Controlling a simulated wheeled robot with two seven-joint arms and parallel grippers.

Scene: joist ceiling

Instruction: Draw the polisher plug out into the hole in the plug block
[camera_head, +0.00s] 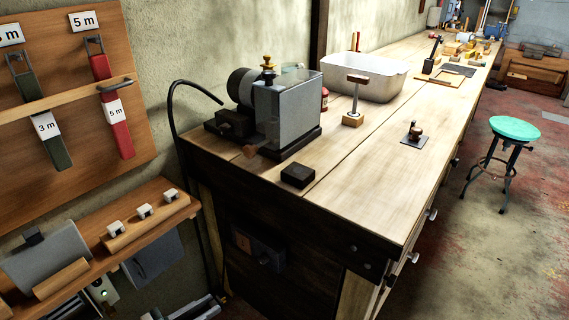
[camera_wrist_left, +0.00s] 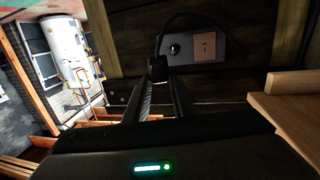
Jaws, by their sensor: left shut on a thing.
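The polisher (camera_head: 300,110), a grey boxy machine, stands at the bench's near left corner. Its black cord (camera_head: 172,108) loops down past the bench end. My left gripper (camera_head: 214,301) is low at the left of the bench. In the left wrist view my left gripper (camera_wrist_left: 159,82) is shut on a small black plug (camera_wrist_left: 158,67), with the cord curving above it. The plug is close to a grey socket panel (camera_wrist_left: 190,49) with a knob and a copper-coloured plate; whether they touch is unclear. A dark block (camera_head: 298,175), possibly the plug block, lies on the bench; I cannot make out a hole.
The socket panel is on the bench's dark end face (camera_head: 300,255). A shelf with white-topped pegs (camera_head: 144,210) stands close at left. A white tub (camera_head: 365,78) and a wooden-handled tool (camera_head: 354,100) are farther along the bench. The bench's right front top is mostly clear.

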